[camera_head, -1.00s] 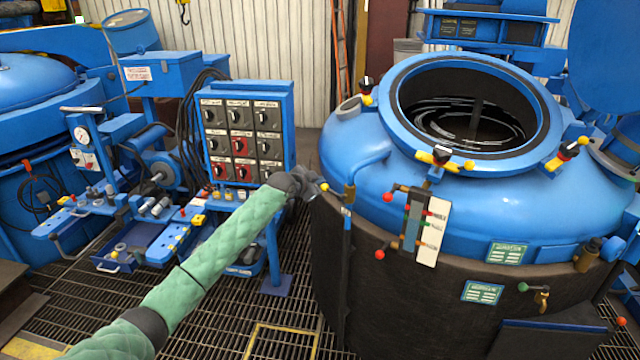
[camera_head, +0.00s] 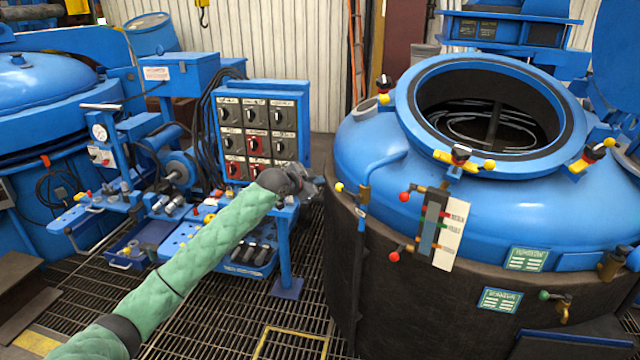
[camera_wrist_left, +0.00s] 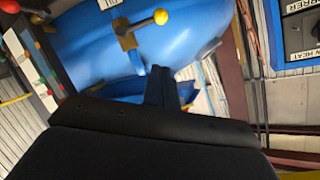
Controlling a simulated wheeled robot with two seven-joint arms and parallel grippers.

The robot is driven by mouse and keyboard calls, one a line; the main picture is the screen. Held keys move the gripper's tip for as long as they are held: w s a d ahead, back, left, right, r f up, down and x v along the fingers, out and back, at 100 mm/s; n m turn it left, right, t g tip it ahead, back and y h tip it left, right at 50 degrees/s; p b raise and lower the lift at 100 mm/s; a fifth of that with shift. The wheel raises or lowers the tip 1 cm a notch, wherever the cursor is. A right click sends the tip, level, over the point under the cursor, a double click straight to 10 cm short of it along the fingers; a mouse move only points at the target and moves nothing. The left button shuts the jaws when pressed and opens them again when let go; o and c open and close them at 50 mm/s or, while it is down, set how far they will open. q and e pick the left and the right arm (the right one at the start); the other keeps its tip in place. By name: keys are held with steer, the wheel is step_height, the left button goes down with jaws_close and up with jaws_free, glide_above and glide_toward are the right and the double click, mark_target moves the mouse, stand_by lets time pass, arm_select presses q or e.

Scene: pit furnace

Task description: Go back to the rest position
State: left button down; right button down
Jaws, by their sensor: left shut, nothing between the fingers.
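My left arm, in a green quilted sleeve, reaches in from the lower left of the head view. Its gripper (camera_head: 308,186) is small and dark there, in front of the gap between the control panel (camera_head: 255,130) and the blue furnace vessel (camera_head: 400,175). In the left wrist view the left gripper's dark fingers (camera_wrist_left: 163,88) are together and hold nothing. The vessel (camera_wrist_left: 95,45) and a yellow-knobbed valve (camera_wrist_left: 160,17) show beyond them. My right gripper is not in view.
The vessel's round top opening (camera_head: 490,110) is uncovered. A blue workbench (camera_head: 175,240) with tools and fittings stands left of the arm. Metal grating (camera_head: 225,320) covers the floor between bench and vessel. A second blue vessel (camera_head: 45,95) stands far left.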

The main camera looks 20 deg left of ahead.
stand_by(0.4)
arm_select(q)
steer(key=w+a+n+y, duration=0.2)
steer(key=a+n+y, duration=0.1)
steer(key=a+n, duration=0.15)
step_height(320, 180, down, 11)
steer(key=s+a+n+y, duration=0.1)
steer(key=s+n+y, duration=0.1)
steer(key=s+d+f+n+g, duration=0.1)
steer(key=s+f+g, duration=0.1)
steer(key=s+f, duration=0.7)
steer(key=s+d+f+g+y, duration=0.1)
steer(key=s+f, duration=0.3)
steer(key=f, duration=0.9)
steer(key=s+d+f+n+g, duration=0.1)
steer(key=s+d+f+g, duration=0.1)
steer(key=s+f, duration=0.7)
steer(key=s+d+f+g, duration=0.2)
steer(key=s+f, duration=0.7)
steer(key=s, duration=0.5)
steer(key=s+d+f+n+g, duration=0.1)
steer(key=s+d+f+g, duration=0.1)
steer(key=s+f, duration=0.7)
steer(key=s+d+f+g+h, duration=0.1)
steer(key=s+d+f, duration=0.3)
steer(key=s+f, duration=0.6)
steer(key=s+g, duration=0.1)
steer(key=s, duration=1)
